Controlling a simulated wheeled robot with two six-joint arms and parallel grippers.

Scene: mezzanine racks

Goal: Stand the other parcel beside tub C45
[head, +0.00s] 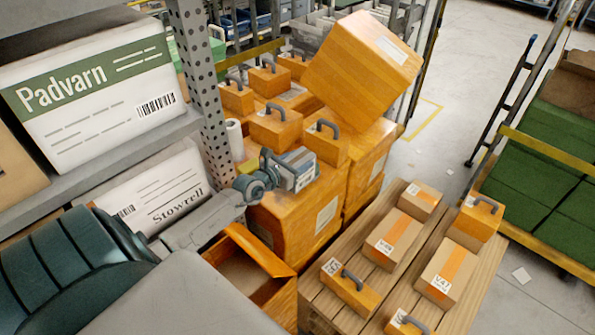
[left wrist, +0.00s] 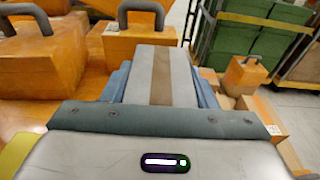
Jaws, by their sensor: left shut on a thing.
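My left gripper (head: 292,168) is shut on a small grey parcel, held above the large orange cartons. In the left wrist view the grey parcel (left wrist: 180,75) has a brown tape band and sits between the blue fingers of the left gripper (left wrist: 160,85). Several orange tubs with grey handles stand about: one on the wooden pallet (head: 347,290), one at the pallet's right (head: 478,216), one at its front (head: 405,323). Their labels are too small to read surely, so I cannot tell which is C45. Taped parcels (head: 393,239) and (head: 447,270) lie on the pallet. My right gripper is not in view.
A big orange carton (head: 362,65) rests tilted on the stack behind. An open orange box (head: 250,268) stands left of the pallet. A rack with Padvarn (head: 95,90) and Stowrell (head: 150,190) boxes is at left. A cart with green crates (head: 550,160) stands right.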

